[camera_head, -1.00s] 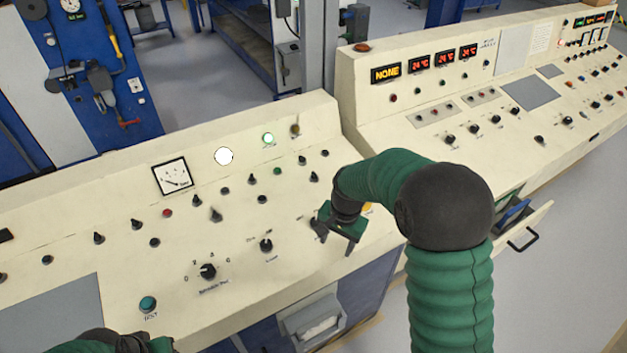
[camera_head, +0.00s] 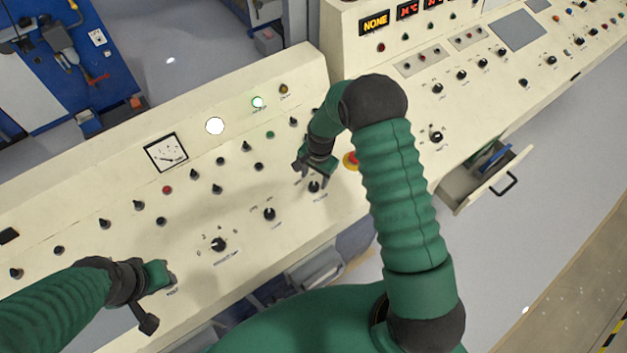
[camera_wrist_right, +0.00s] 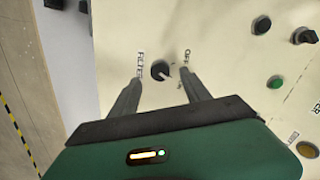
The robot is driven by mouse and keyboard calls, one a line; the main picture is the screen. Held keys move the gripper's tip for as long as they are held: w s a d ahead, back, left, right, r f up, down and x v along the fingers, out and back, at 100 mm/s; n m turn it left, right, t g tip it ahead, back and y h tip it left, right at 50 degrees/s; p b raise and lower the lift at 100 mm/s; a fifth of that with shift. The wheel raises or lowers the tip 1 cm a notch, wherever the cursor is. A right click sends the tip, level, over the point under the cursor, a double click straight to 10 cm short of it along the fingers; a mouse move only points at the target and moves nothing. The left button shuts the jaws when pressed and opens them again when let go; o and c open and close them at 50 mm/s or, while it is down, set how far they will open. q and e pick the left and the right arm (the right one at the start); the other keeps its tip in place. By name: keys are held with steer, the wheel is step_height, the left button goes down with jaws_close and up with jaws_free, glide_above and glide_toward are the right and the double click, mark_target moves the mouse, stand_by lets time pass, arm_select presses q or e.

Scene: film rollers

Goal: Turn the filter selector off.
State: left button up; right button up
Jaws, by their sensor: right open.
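The filter selector is a small black knob (camera_head: 314,187) on the cream console. In the right wrist view the knob (camera_wrist_right: 160,70) has a pale pointer mark and lettering on two sides. My right gripper (camera_head: 312,172) hangs just beyond it in the head view. In the right wrist view, the fingers (camera_wrist_right: 162,82) are open and spread to either side of the knob, with nothing between them gripped. Contact cannot be told. My left gripper (camera_head: 152,292) is low at the left, over the console's front edge and near the test label; its opening is unclear.
Other black knobs (camera_head: 269,213) and (camera_head: 219,244) stand left of the selector. A red and yellow button (camera_head: 352,160) is close to its right. A second console (camera_head: 480,90) stands right, with an open drawer (camera_head: 485,178) below it.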

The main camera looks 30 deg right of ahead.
mark_target(314, 184)
steer(key=f, duration=0.2)
steer(key=w+f, duration=0.1)
steer(key=f, duration=0.2)
steer(key=shift+w+d+p, duration=0.1)
steer(key=shift+w+p, duration=0.05)
steer(key=shift+p, duration=0.25)
steer(key=shift+s+d+f, duration=0.15)
steer(key=shift+s, duration=0.05)
steer(key=shift+s+d, duration=0.15)
steer(key=shift+s, duration=0.15)
steer(key=shift+w+a, duration=0.3)
steer(key=c, duration=0.7)
jaws_close()
arm_select(q)
steer(key=shift+w+d+r, duration=0.3)
steer(key=shift+d+r, duration=0.1)
steer(key=shift+r, duration=0.2)
arm_select(e)
steer(key=shift+d, duration=0.15)
